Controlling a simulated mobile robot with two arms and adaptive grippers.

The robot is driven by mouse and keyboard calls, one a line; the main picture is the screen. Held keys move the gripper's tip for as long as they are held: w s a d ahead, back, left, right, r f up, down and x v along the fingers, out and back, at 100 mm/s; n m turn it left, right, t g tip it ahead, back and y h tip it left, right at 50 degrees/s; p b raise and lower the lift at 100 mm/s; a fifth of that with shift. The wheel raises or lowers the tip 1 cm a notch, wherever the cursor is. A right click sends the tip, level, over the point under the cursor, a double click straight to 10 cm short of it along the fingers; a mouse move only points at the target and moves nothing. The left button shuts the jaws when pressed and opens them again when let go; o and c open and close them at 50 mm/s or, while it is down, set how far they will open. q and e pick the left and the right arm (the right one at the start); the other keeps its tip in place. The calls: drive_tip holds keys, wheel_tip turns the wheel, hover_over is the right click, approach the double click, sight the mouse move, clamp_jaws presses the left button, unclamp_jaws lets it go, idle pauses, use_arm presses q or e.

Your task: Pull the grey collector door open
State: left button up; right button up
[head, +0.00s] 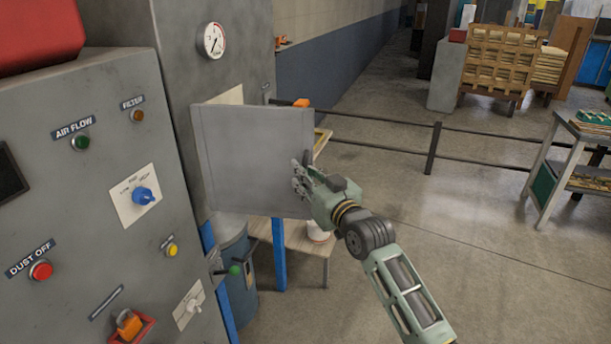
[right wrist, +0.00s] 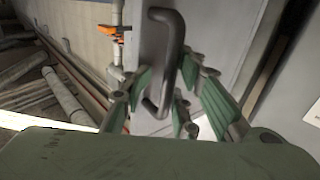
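The grey collector door (head: 255,155) is a flat panel in the middle of the head view, standing out from the tall grey cabinet (head: 185,60). My right gripper (head: 305,178) is at the door's right edge in the head view, where the handle is hidden. In the right wrist view, the dark bar handle (right wrist: 176,60) runs between the green finger pads of the right gripper (right wrist: 168,85). My left gripper is not in view.
A control panel (head: 80,200) with buttons stands at the left. A blue drum (head: 237,270) and a small wooden table (head: 305,240) are below and behind the door. A dark rail (head: 480,135) crosses behind. The floor at the right front is clear up to a cart (head: 570,165).

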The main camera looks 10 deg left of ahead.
drive_tip(key=shift+s+a, duration=0.1)
drive_tip(key=shift+a, duration=0.1)
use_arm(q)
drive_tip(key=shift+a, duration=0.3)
use_arm(e)
drive_tip(key=v, duration=1.2)
drive_tip(key=shift+d, duration=0.15)
